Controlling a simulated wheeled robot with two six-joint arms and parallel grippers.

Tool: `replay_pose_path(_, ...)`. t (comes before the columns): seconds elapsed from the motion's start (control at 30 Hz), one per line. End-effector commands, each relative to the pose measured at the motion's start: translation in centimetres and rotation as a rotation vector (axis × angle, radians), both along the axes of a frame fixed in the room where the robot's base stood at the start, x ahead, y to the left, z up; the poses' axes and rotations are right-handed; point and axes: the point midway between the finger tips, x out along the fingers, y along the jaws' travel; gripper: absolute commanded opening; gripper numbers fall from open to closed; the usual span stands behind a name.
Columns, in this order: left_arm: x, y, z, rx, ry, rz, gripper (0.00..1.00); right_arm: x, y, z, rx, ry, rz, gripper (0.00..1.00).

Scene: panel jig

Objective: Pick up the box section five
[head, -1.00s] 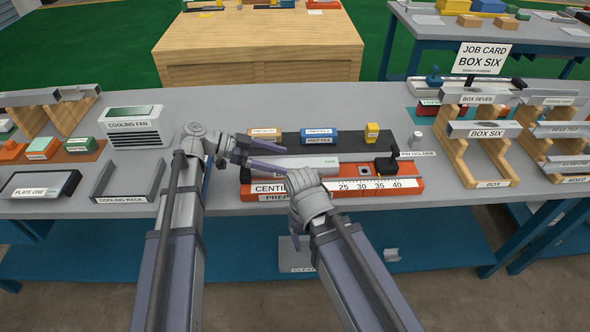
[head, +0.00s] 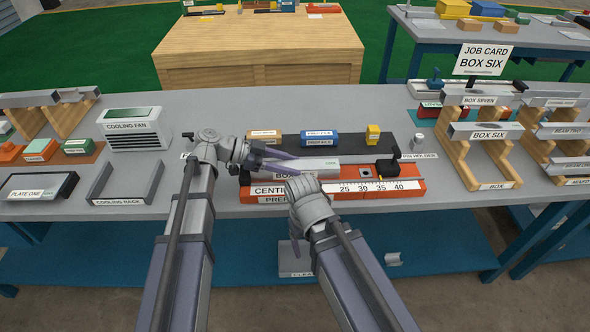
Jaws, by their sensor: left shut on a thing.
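A grey box section (head: 325,171) lies along the orange prep station, behind the scale. Its label reads "BOX" and the rest is hidden behind my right wrist, so I cannot read its number. My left gripper (head: 297,162) reaches in from the left with its purple fingers at the section's upper left part and is shut on it. The section looks low, at the station's level; I cannot tell whether it is clear of it. My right gripper (head: 296,228) hangs in front of the station, its fingers mostly hidden by its own wrist.
The orange station's scale (head: 380,186) runs to the right, with a black clamp (head: 387,167) at the section's right end. The box rack (head: 497,186) at right holds box six (head: 489,134) and box seven. The cooling rack (head: 124,183) and cooling fan (head: 134,130) stand at left.

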Motion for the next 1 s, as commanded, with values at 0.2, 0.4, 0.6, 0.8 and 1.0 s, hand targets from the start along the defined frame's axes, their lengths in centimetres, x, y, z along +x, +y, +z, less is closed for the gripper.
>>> replay_pose_path(0.2, 0.0, 0.0, 0.0, 0.0, 0.0, 0.0, 0.04, 0.0, 0.0, 0.0, 0.0, 0.0, 0.0, 0.75)
replay_pose_path(0.4, 0.0, 0.0, 0.0, 0.0, 0.0, 0.0, 0.0, 0.0, 0.0, 0.0, 0.0, 0.0, 0.0, 0.75)
replay_pose_path(0.6, 0.0, 0.0, 0.0, -0.001, 0.0, 0.0, 0.0, 0.0, 0.0, 0.0, 0.0, 0.0, 0.0, 0.75)
replay_pose_path(0.8, 0.0, 0.0, 0.3, -0.001, 0.0, 0.0, 0.0, 0.0, 0.0, 0.3, 0.0, 0.0, 0.0, 0.75)
replay_pose_path(1.0, 0.0, 0.0, 1.7, -0.001, 0.0, 0.0, 0.0, 0.0, 0.0, 1.7, 0.0, 0.0, 0.0, 0.75)
